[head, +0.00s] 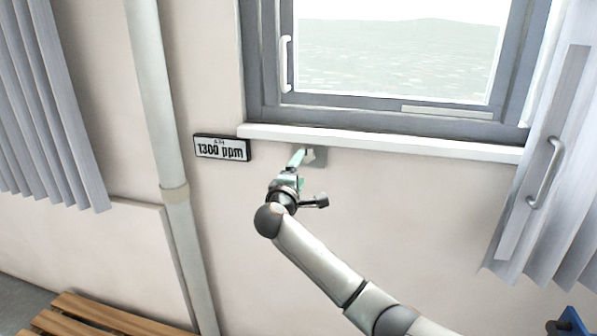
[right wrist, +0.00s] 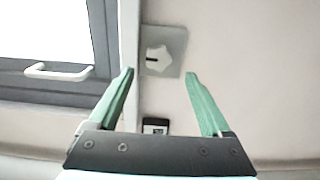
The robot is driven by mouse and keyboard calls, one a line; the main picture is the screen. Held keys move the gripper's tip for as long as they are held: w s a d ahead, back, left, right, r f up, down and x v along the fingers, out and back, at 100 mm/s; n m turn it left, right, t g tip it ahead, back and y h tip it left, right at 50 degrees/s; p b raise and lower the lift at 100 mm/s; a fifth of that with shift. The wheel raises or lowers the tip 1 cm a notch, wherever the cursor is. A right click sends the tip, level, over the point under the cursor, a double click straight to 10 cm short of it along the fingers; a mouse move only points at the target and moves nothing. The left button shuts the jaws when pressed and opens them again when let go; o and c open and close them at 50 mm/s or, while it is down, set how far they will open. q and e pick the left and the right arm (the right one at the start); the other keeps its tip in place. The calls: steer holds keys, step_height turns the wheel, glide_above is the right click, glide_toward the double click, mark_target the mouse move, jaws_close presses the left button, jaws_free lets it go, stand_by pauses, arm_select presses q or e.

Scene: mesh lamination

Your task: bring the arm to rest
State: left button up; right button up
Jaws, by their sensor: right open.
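My right arm reaches up from the lower right in the head view. Its gripper (head: 298,157) is close to the wall just below the window sill. In the right wrist view the green fingers of the right gripper (right wrist: 159,75) stand wide apart with nothing between them. Beyond the fingertips is a white star-shaped knob (right wrist: 157,59) with a dark slot, on a grey wall plate (right wrist: 178,42). The plate also shows in the head view (head: 321,159), partly hidden by the gripper. The knob appears apart from the fingers. My left gripper is not in view.
A closed-looking window (head: 390,108) with a white sill (head: 400,146) is above the gripper. A "1300 ppm" display (head: 222,148) and a vertical pipe (head: 160,110) are to the left. Grey curtain-like panels hang at both sides. A wooden slatted bench (head: 90,318) is lower left.

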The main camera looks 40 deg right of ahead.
steer(key=s+a+f+y+p, duration=0.1)
steer(key=s+a+f+y, duration=0.3)
steer(key=f, duration=0.5)
steer(key=s+a+f+y+p, duration=0.1)
steer(key=s+a+f+y, duration=0.2)
steer(key=a+f, duration=0.45)
steer(key=s+a+f+y, duration=0.3)
steer(key=s+f, duration=0.1)
steer(key=f, duration=0.6)
steer(key=s+a+f+m+g+y+p, duration=0.1)
steer(key=s+a+f+m+y, duration=0.1)
steer(key=s, duration=0.6)
steer(key=s+a+f+m+y, duration=0.2)
steer(key=s+a, duration=0.3)
steer(key=s, duration=0.3)
steer(key=s+a+f+m+g+y+p, duration=0.1)
steer(key=s+a+f, duration=0.3)
steer(key=s, duration=0.4)
steer(key=shift+s+m+g+y+p, duration=0.3)
steer(key=shift+s+m+y, duration=0.15)
steer(key=shift+m, duration=0.25)
steer(key=shift+a, duration=0.1)
steer(key=shift+c, duration=0.4)
